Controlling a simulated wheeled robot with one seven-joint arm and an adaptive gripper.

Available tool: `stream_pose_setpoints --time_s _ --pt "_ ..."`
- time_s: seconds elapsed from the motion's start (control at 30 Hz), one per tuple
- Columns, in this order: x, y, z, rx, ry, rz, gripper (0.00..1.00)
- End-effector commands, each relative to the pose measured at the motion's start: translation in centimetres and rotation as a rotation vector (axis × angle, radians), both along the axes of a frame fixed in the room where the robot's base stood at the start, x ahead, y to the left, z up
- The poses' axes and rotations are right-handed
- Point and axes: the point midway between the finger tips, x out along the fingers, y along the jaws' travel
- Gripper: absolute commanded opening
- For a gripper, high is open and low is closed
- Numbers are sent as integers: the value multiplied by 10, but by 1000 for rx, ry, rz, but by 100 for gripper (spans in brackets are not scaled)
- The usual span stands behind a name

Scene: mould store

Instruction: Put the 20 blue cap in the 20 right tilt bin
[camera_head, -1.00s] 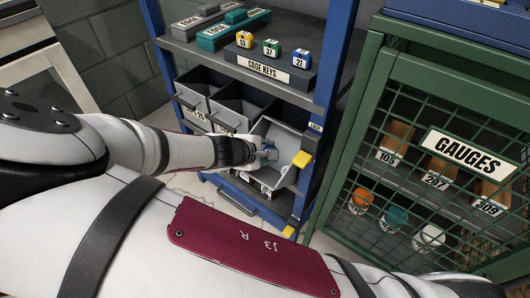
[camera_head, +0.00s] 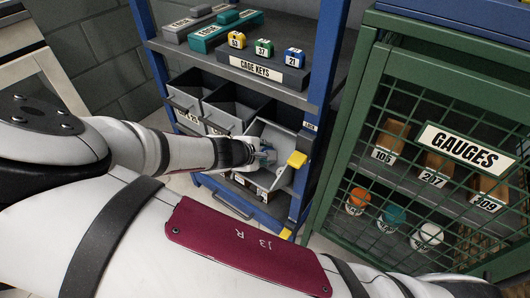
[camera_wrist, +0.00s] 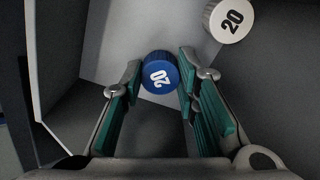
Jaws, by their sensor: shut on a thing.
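The 20 blue cap (camera_wrist: 160,71) is between my gripper's fingertips (camera_wrist: 158,80) in the wrist view, its number facing the camera. My gripper (camera_head: 264,157) is shut on it, at the mouth of the right tilt bin (camera_head: 284,138), which is tipped open in the head view. Pale and dark grey panels surround the cap in the wrist view; whether it touches any of them I cannot tell. The cap is too small to make out in the head view, and the bin's number is hidden there.
A white cap marked 20 (camera_wrist: 230,19) lies at the upper right of the wrist view. Two more open grey bins (camera_head: 233,100) stand to the left.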

Motion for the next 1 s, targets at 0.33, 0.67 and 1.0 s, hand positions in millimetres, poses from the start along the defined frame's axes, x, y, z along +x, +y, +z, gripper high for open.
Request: stream_pose_setpoints --time_s 0.33,0.67,1.0 --pt "0 0 0 0 0 0 52" --pt "-5 5 7 2 -1 1 52" --pt "-36 29 41 3 0 3 52"
